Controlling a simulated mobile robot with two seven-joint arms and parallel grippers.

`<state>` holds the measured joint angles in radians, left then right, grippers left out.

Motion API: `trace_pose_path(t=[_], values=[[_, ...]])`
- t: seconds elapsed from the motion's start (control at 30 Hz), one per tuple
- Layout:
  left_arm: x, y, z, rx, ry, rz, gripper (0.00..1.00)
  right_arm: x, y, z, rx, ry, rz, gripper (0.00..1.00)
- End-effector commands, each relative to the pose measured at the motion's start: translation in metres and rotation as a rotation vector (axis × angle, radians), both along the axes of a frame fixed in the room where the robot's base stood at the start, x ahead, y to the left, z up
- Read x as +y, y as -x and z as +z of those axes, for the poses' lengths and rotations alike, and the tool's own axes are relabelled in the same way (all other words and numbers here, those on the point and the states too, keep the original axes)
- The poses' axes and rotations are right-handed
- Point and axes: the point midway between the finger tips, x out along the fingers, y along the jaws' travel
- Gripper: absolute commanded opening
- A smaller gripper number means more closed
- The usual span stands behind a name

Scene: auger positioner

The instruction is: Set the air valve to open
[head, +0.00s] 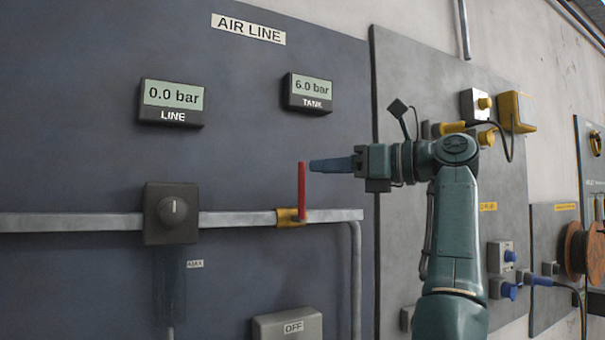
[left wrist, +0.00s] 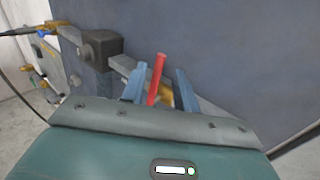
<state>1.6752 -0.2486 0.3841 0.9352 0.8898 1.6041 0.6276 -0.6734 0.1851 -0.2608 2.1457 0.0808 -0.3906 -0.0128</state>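The air valve has a red lever (head: 302,190) standing upright, across the horizontal pipe, on a yellow body (head: 287,217). In the left wrist view the red lever (left wrist: 155,80) shows between my two blue fingers, with gaps on both sides. My left gripper (head: 318,165) is open, its fingertips at the upper part of the lever from the right. The left gripper (left wrist: 159,88) looks empty apart from the lever between its fingers; I cannot tell how deep the lever sits. The LINE gauge (head: 172,102) reads 0.0 bar. My right gripper is not in view.
The TANK gauge (head: 308,93) reads 6.0 bar. A dark box with a round knob (head: 171,213) sits on the pipe (head: 80,222) to the left. A grey box marked OFF (head: 288,326) is below. Panels with plugs and cables (head: 502,255) stand to the right.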

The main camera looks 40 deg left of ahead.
Motion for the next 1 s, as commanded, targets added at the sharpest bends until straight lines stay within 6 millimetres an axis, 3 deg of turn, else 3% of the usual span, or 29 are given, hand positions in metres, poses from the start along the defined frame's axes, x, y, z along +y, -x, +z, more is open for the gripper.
trace_pose_path(t=[0.1,0.3,0.7,1.0], values=[[0.023,0.008,-0.001,-0.001,0.001,0.002,0.30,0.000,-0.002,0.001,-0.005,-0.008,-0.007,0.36],[0.047,0.015,0.000,0.001,0.000,0.000,0.30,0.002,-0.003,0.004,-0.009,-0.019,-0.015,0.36],[0.055,0.017,0.000,0.002,-0.002,-0.001,0.30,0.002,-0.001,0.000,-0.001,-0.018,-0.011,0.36],[0.054,0.017,0.000,0.002,-0.002,-0.001,0.06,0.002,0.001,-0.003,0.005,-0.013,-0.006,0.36]])
